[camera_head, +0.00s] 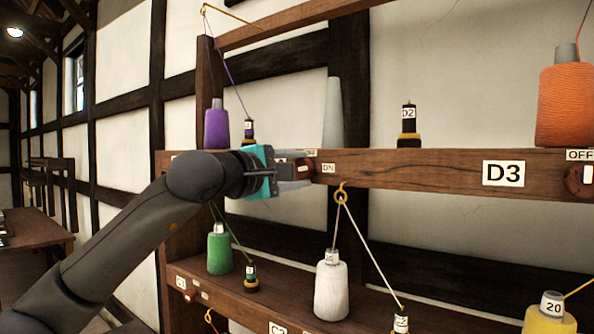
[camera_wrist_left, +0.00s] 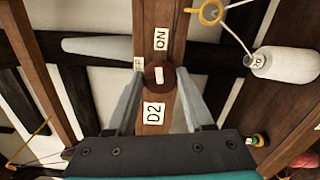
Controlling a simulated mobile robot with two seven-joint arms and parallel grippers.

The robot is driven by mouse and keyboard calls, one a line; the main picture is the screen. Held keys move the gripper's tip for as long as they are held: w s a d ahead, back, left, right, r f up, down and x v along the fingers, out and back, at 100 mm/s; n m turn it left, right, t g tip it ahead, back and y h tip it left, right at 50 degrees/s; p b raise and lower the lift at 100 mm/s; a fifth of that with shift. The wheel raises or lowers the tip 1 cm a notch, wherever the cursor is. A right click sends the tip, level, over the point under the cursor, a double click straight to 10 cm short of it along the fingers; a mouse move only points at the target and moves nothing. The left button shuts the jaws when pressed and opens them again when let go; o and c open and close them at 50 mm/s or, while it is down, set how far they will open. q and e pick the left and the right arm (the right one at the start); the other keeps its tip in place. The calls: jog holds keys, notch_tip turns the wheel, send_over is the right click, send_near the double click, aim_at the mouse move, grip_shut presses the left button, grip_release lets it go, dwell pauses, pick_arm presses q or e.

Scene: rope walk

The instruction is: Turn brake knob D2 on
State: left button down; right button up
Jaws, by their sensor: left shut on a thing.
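Brake knob D2 (camera_wrist_left: 151,83) is a round brown knob on the front of the wooden beam. Its white mark runs along the beam, in line with the ON label (camera_wrist_left: 161,38). The OFF label (camera_wrist_left: 138,63) is partly hidden by a finger. The D2 label (camera_wrist_left: 153,113) is on the beam beside the knob, on the near side in the left wrist view. My left gripper (camera_head: 298,178) is at the beam, with its two fingers on either side of the knob, shut on it. My right gripper is not in view.
The D3 plate (camera_head: 503,173) and knob D3 (camera_head: 578,182) are farther right on the beam. A black D2 bobbin (camera_head: 408,126), a pale cone (camera_head: 334,115) and an orange spool (camera_head: 566,105) stand above it. A white spool (camera_head: 331,289) hangs or stands below, with a cord from a yellow eye (camera_head: 341,194).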

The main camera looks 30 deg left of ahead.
pick_arm(q)
jog(key=shift+m, duration=1.2)
jog(key=shift+c, duration=1.6)
grip_release()
jog(key=shift+s, duration=0.1)
jog(key=s+a+b, duration=0.1)
jog(key=s+b, duration=0.7)
jog(key=s, duration=0.7)
